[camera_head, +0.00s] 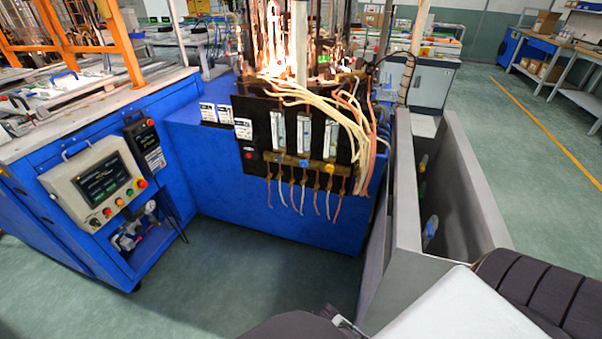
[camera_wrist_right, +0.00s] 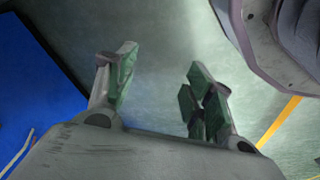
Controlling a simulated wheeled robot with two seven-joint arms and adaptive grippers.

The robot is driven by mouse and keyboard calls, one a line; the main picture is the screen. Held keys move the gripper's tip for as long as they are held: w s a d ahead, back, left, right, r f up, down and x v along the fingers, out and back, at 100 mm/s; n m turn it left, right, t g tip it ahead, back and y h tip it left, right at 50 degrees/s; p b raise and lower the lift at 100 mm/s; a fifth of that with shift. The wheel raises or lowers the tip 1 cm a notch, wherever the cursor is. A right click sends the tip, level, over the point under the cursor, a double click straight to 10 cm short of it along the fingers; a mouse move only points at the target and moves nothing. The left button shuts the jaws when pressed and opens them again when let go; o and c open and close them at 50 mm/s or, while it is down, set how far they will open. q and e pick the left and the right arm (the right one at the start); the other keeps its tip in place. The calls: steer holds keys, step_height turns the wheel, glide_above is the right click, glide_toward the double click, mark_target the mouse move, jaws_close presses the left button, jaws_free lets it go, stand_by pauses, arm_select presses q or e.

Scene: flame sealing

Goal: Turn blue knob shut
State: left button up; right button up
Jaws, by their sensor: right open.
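The blue knob (camera_head: 304,163) is small and sits on the brass valve row, under the middle flow tube (camera_head: 304,133) of the black panel (camera_head: 255,110). It is too small to tell how far it is turned. My right gripper (camera_wrist_right: 158,82) shows in the right wrist view with its two green-padded fingers wide apart and nothing between them. Floor shows past the fingers, and no knob is in that view. In the head view, no gripper is near the panel. My left gripper is not in view.
Pale hoses (camera_head: 345,105) loop over the panel's right side, and thin tubes hang below the valves. Bright flames (camera_head: 275,45) burn above. A grey open bin (camera_head: 405,245) stands right of the blue machine (camera_head: 205,155). A control box (camera_head: 95,185) is at left. Floor in front is clear.

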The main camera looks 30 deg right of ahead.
steer(key=w+r+n+t+h+b, duration=0.1)
steer(key=w+r+n+b, duration=0.1)
steer(key=w+r+b, duration=0.55)
steer(key=n+t+h+b, duration=0.3)
steer(key=n+t+h, duration=0.7)
steer(key=n, duration=1.1)
glide_toward(303, 165)
steer(key=s+a+f+g+h, duration=0.1)
steer(key=s+a+g+h, duration=0.15)
steer(key=a, duration=0.25)
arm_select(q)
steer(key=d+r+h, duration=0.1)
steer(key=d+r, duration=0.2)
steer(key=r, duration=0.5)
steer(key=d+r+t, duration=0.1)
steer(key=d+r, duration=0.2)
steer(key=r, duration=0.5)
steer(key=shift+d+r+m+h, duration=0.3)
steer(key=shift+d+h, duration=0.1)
arm_select(e)
steer(key=shift+w+a+r+n+t, duration=0.1)
steer(key=shift+a+r+n+t, duration=0.15)
steer(key=shift+r+n, duration=0.15)
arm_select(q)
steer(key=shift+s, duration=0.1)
arm_select(e)
steer(key=shift+w+d, duration=0.1)
steer(key=shift+d, duration=0.1)
